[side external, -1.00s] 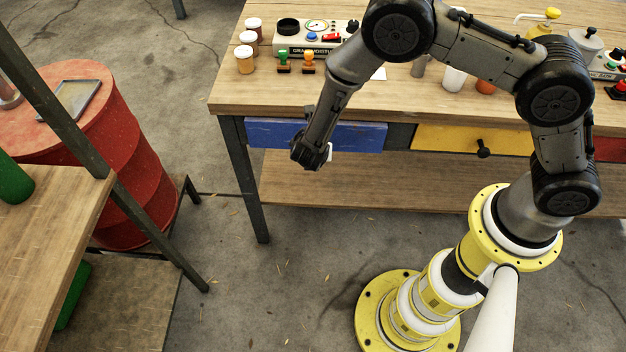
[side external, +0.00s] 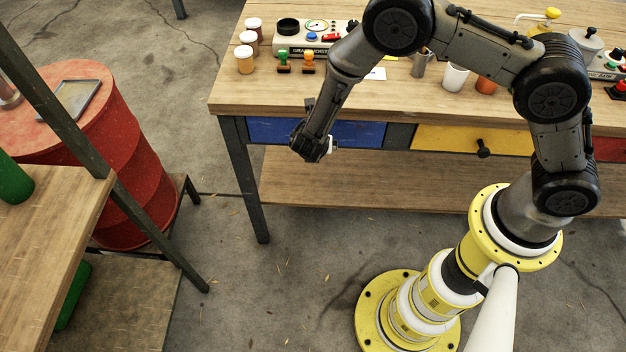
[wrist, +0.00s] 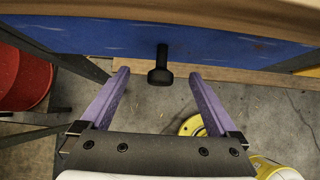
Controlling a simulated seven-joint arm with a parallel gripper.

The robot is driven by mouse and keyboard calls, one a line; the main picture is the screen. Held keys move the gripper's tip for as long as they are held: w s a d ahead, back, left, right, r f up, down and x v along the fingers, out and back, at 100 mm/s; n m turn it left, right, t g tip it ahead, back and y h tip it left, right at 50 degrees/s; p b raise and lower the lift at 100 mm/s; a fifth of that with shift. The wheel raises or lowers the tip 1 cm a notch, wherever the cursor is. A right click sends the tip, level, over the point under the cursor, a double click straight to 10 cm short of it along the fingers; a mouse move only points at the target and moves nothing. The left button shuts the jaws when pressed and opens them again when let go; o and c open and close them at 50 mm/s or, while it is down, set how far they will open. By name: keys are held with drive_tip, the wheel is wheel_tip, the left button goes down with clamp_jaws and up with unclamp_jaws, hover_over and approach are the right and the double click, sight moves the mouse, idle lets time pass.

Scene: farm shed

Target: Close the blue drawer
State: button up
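The blue drawer (side external: 358,133) sits under the left part of the wooden workbench top. Its front looks about flush with the bench frame and lies in the top's shadow. In the wrist view the blue front (wrist: 100,37) runs across the top, with its black knob (wrist: 162,75) sticking out. My gripper (wrist: 159,72) is open, its two purple fingers on either side of the knob with a gap on each side. It holds nothing. In the side view my wrist hides part of the drawer front and the knob.
A yellow drawer (side external: 445,140) with a black knob is to the right under the same bench. A lower shelf (side external: 400,183) runs below. A red drum (side external: 130,190) stands at the left. Jars and a control box crowd the bench top (side external: 232,102).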

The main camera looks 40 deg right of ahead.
drive_tip(key=v, duration=0.7)
idle(0.7)
